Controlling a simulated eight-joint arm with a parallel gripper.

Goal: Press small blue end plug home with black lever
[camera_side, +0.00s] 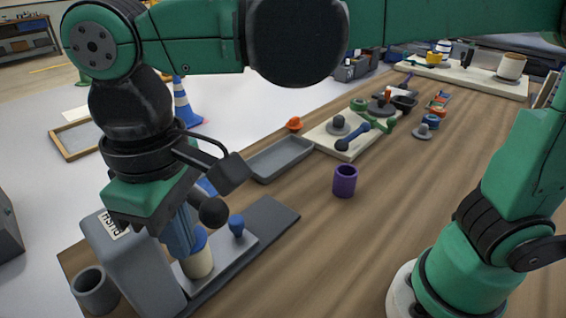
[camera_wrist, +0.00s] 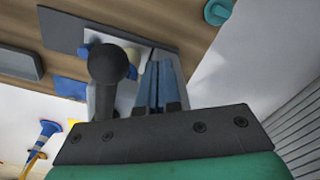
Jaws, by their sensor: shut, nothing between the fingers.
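A cream roller (camera_side: 197,263) stands upright on the grey press plate, with a blue end plug (camera_side: 200,240) at its top, partly hidden by my fingers. How deep the plug sits cannot be told. My gripper (camera_side: 182,250) is shut and empty, pointing down beside the roller; its fingers also show in the wrist view (camera_wrist: 159,65). The black lever's ball knob (camera_side: 213,211) is just right of my fingers. In the wrist view the knob (camera_wrist: 108,65) and its shaft are left of the fingers, apart from them. Touch with the lever is unclear in the side view.
The grey press housing (camera_side: 120,262) with a PUSH label stands left of my fingers. Another blue piece (camera_side: 236,226) is on the plate behind the roller. A grey cup (camera_side: 95,290), purple cup (camera_side: 345,181) and grey tray (camera_side: 280,158) are nearby. Table right of the plate is clear.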

